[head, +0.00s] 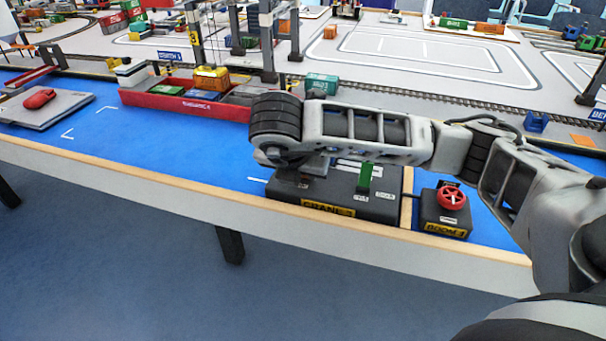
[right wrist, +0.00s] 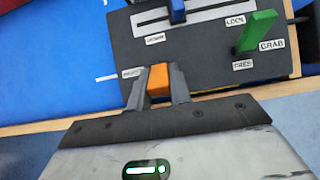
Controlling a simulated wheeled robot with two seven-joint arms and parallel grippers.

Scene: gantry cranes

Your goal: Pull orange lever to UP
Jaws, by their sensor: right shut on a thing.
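The orange lever (right wrist: 158,80) stands on a dark control box (head: 340,197) on the blue table. In the right wrist view my right gripper (right wrist: 157,88) has its two fingers closed on either side of the lever, holding it. A small white label sits left of the lever, too blurred to read. In the head view my right arm reaches in from the right above the box and hides most of the lever and the fingers. My left gripper is not in view.
A red barge (head: 185,102) lies behind. Blue surface left of the box is clear.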

